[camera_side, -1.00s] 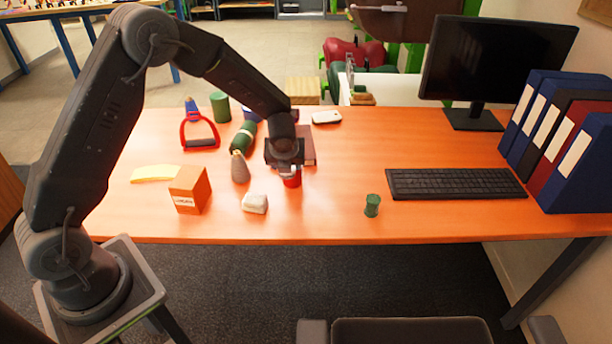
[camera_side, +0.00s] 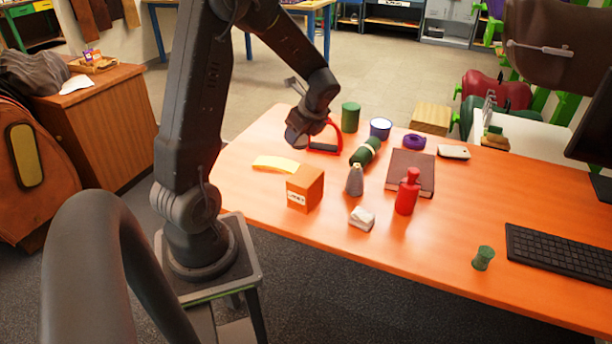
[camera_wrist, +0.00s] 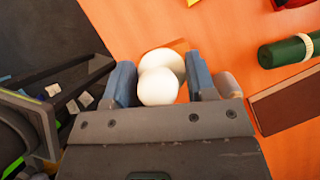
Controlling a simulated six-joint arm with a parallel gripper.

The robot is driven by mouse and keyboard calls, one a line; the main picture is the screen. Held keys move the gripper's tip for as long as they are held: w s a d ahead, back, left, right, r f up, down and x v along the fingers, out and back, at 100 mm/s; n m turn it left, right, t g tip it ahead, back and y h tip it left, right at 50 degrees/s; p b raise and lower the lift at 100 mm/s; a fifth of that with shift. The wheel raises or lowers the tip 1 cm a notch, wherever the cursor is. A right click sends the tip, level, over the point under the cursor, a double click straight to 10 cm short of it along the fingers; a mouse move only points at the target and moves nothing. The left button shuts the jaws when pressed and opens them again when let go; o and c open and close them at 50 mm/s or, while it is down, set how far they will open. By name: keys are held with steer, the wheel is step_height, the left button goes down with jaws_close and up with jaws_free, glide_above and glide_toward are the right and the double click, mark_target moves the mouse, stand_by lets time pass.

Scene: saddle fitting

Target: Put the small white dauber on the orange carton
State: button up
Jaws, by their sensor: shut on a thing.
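The small white dauber (camera_wrist: 158,85) shows in the wrist view as two rounded white lobes between the fingers. My gripper (camera_wrist: 160,84) is shut on it. In the side view my gripper (camera_side: 303,137) appears above the orange carton (camera_side: 304,188), in the picture in front of the red stirrup; the dauber cannot be made out there. The carton stands on the orange table with its label facing the front. In the wrist view a small part of the carton (camera_wrist: 181,45) seems to show just beyond the dauber, mostly hidden.
Around the carton are a yellow curved piece (camera_side: 275,163), a grey bottle (camera_side: 355,181), a white block (camera_side: 362,218) and a red bottle (camera_side: 407,193). Behind are a green roll (camera_side: 366,151), a brown book (camera_side: 411,171) and a red stirrup (camera_side: 326,147).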

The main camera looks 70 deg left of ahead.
steer(key=s+a+r+n+g+h, duration=0.25)
steer(key=s+n, duration=0.35)
steer(key=s, duration=0.3)
glide_above(297, 174)
steer(key=w+d, duration=0.2)
steer(key=shift+y, duration=0.35)
steer(key=f, duration=0.6)
steer(key=shift+a+f, duration=0.25)
steer(key=shift+f, duration=2.1)
steer(key=shift+f, duration=0.15)
steer(key=o, duration=0.9)
